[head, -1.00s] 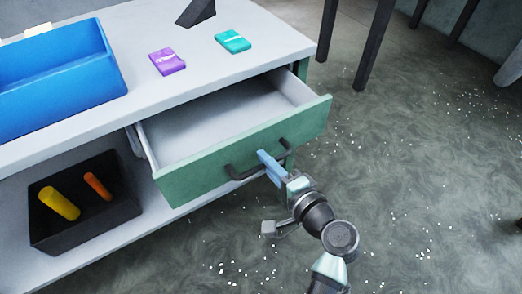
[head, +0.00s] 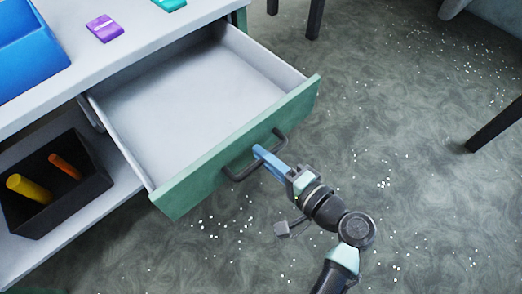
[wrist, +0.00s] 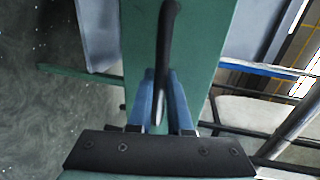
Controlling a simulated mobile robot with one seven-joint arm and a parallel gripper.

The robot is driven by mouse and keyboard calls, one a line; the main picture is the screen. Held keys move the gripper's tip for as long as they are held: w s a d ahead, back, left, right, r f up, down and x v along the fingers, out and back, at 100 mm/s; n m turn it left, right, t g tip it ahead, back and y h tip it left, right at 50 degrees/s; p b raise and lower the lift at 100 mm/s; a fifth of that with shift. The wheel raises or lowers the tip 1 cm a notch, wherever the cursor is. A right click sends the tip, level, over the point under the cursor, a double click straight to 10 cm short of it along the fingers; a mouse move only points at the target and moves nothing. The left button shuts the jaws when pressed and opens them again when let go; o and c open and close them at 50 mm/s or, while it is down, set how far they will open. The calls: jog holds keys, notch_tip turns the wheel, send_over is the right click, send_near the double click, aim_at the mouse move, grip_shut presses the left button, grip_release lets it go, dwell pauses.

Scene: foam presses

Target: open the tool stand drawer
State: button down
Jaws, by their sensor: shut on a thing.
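The tool stand drawer (head: 200,185) has a green front and a pale grey inside. It stands well out from the stand in the head view, and its inside is empty. A dark bar handle (head: 238,173) is fixed across the green front. My gripper (head: 262,155) is shut on the handle near its middle. In the wrist view the blue fingers (wrist: 160,100) lie on both sides of the dark handle (wrist: 168,45), in front of the green drawer front (wrist: 200,60).
A black tray (head: 85,205) with a yellow and an orange cylinder is on the lower shelf. Speckled floor is clear at right; dark legs (head: 495,125) stand beyond.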

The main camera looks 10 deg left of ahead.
jog(key=c, duration=0.8)
grip_release()
jog(key=shift+c, duration=0.2)
jog(key=v, duration=1.3)
jog(key=shift+p, duration=0.45)
jog(key=shift+w, duration=0.1)
